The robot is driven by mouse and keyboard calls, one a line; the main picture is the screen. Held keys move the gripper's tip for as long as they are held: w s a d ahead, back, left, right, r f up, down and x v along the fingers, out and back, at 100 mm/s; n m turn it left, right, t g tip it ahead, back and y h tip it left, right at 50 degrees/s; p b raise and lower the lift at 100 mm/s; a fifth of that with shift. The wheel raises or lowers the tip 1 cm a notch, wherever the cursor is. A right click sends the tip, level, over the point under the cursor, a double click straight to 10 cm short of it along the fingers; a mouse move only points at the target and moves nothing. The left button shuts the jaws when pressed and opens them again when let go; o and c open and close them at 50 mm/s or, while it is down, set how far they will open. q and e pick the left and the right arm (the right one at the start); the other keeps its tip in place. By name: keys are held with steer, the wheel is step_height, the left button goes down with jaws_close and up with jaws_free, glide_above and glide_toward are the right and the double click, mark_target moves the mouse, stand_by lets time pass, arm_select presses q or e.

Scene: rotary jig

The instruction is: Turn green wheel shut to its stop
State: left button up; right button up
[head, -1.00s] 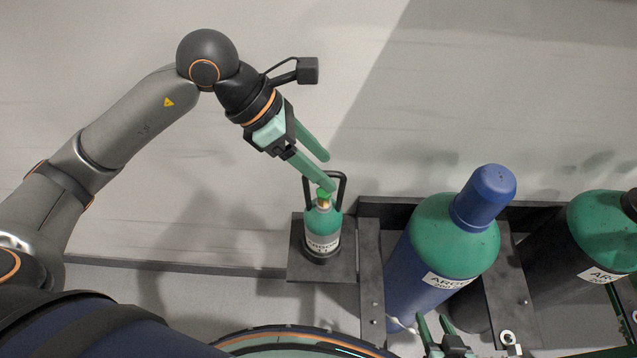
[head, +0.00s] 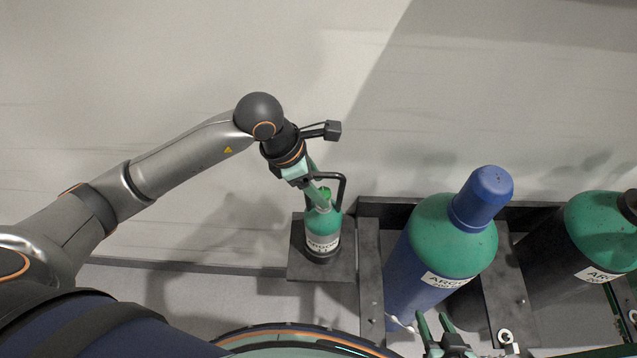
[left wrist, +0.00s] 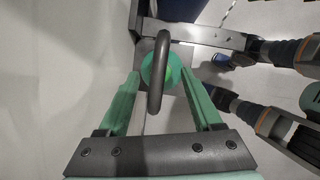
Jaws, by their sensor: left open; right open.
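My left gripper (head: 318,197) is open at the top of the bottle, beside the wheel and handle. In the left wrist view, its fingers (left wrist: 161,72) stand apart on either side of the green top and the wheel (left wrist: 174,75). The dark handle crosses in front and hides part of the wheel. I cannot tell whether a finger touches it. My right gripper (head: 434,328) is open and empty at the bottom edge.
The bottle stands on a dark base plate (head: 300,262) near the wall. A large blue-and-green cylinder (head: 440,235) and a dark green-topped one (head: 590,232) stand in a dark rack to the right. The floor left of the plate is clear.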

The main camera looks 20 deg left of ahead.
arm_select(q)
steer(key=shift+d+f, duration=0.1)
steer(key=shift+f, duration=0.25)
jaws_close()
stand_by(0.3)
